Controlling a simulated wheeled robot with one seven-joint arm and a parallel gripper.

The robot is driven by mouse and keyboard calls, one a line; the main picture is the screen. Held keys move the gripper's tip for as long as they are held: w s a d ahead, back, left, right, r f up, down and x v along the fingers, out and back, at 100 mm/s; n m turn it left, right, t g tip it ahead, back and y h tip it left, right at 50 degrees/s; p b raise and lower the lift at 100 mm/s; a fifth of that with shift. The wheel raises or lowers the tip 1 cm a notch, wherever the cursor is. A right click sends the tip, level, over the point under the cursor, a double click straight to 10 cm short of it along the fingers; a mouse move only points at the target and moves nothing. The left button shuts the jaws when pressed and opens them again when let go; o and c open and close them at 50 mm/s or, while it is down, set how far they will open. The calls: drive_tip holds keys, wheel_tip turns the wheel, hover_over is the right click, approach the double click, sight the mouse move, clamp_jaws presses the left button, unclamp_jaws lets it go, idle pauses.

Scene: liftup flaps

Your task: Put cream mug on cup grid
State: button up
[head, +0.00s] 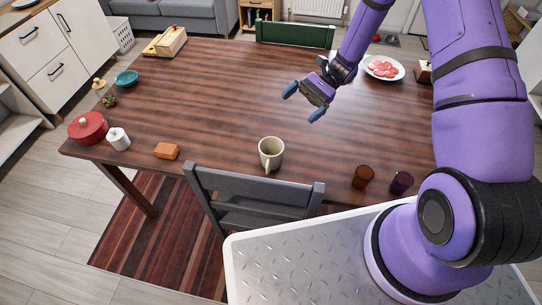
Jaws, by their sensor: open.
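The cream mug (271,152) stands upright near the front edge of the wooden table, behind the grey chair. Its handle points toward the front. My gripper (303,103) is open and empty above the table, up and to the right of the mug and apart from it. No cup grid can be made out for certain in this view.
A grey chair (254,195) stands at the table's front edge. An orange block (166,151), white cup (118,138) and red pot (88,128) are at left. Brown (363,176) and purple (401,182) glasses are at right. The middle of the table (200,95) is clear.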

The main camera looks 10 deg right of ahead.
wheel_tip(320, 180, down, 8)
drive_tip(key=a+m+y, duration=0.1)
drive_tip(key=m+y, duration=0.2)
approach(280, 148)
drive_tip(key=shift+t, duration=0.4)
drive_tip(key=x, duration=0.4)
drive_tip(key=shift+s+a+f, duration=0.1)
drive_tip(key=shift+a+f, duration=0.05)
drive_tip(key=shift+f, duration=0.25)
drive_tip(key=shift+s+a+r, duration=0.1)
drive_tip(key=shift+s+a, duration=0.05)
drive_tip(key=shift+a, duration=0.2)
drive_tip(key=shift+x, duration=3.35)
drive_tip(key=shift+c, duration=0.5)
drive_tip(key=c, duration=1)
drive_tip(key=shift+r, duration=0.15)
